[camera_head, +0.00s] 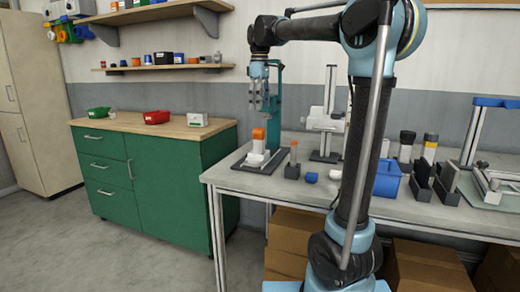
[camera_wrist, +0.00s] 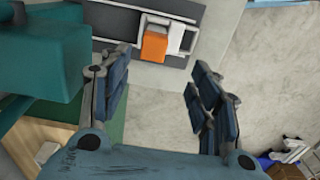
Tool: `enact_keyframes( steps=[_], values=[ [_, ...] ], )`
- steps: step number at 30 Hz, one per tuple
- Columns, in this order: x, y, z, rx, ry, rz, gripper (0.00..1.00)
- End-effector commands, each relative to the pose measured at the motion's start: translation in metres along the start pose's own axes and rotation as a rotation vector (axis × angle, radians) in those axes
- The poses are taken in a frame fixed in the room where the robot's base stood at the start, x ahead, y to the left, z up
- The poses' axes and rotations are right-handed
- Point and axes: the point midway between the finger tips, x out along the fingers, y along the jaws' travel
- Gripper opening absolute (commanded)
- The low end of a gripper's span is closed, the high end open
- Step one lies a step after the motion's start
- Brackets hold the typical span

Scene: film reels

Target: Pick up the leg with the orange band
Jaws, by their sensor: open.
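My gripper (camera_head: 259,100) hangs open and empty above the left end of the grey table. In the wrist view its two fingers (camera_wrist: 160,95) are spread wide with bare floor or surface between them. Below it in the head view is an orange-topped white piece (camera_head: 259,136) on a dark base plate (camera_head: 262,163); the orange part also shows in the wrist view (camera_wrist: 154,44). A dark cylinder with a yellow-orange band (camera_head: 430,140) stands farther right. I cannot tell which is the leg.
A teal upright stand (camera_head: 276,85) rises close beside my gripper. A white stand (camera_head: 328,120), a blue bin (camera_head: 387,180), a blue piece (camera_head: 311,177) and dark upright holders (camera_head: 446,182) occupy the table. A green cabinet (camera_head: 160,170) stands left.

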Motion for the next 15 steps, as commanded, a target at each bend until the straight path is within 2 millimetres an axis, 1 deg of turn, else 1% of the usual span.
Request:
enact_keyframes(
  steps=[2, 5, 15],
  values=[
    [0.0, 0.002, -0.004, -0.012, -0.001, -0.001, 0.57],
    [0.009, 0.003, -0.005, -0.016, -0.002, -0.002, 0.57],
    [0.068, 0.005, -0.001, -0.009, -0.002, -0.002, 0.57]
  ],
)
